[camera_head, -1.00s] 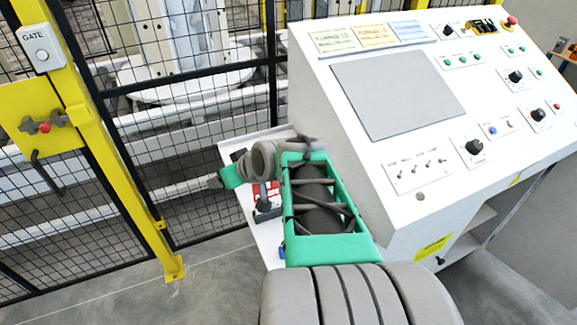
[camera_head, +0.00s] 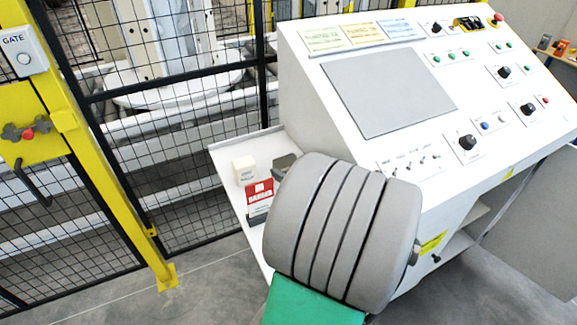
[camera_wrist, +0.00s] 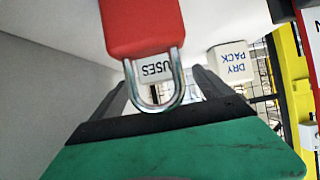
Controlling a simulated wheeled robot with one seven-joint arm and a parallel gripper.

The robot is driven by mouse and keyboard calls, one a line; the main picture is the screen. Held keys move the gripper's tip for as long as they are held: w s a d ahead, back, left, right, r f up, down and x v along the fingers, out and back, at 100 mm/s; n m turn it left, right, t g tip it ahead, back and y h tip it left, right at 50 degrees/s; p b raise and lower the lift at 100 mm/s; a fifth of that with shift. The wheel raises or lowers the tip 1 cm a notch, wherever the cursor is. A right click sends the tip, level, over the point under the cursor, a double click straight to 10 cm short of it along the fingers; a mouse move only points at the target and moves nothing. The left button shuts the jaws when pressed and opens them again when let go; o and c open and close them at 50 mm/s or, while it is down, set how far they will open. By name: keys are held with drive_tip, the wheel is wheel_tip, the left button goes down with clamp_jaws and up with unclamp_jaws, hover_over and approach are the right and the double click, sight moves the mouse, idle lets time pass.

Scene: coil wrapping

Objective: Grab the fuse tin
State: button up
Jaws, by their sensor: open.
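In the wrist view, a white label reading "USES" (camera_wrist: 156,69), apparently on the fuse tin, shows through the shackle of a red padlock (camera_wrist: 142,28). The padlock hides most of what bears the label. My gripper (camera_wrist: 160,88) is open, its dark fingers to either side of the shackle and label. I see nothing held between them. In the head view my arm covers the gripper, and I cannot clearly make out the tin. A red and white danger-marked item (camera_head: 259,196) stands on the white side shelf (camera_head: 228,157).
A white dry pack box (camera_head: 244,170) stands behind the red item; it also shows in the wrist view (camera_wrist: 232,62), right of the fingers. A dark grey item (camera_head: 284,163) lies nearby. The sloped control console (camera_head: 345,150) rises to the right. A mesh fence (camera_head: 190,190) stands left.

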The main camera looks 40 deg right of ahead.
sight(286, 160)
drive_tip(key=x, duration=0.5)
drive_tip(key=shift+w+a+r+p, duration=0.15)
drive_tip(key=shift+r+p, duration=0.1)
drive_tip(key=shift+p, duration=0.15)
drive_tip(key=c, duration=1.6)
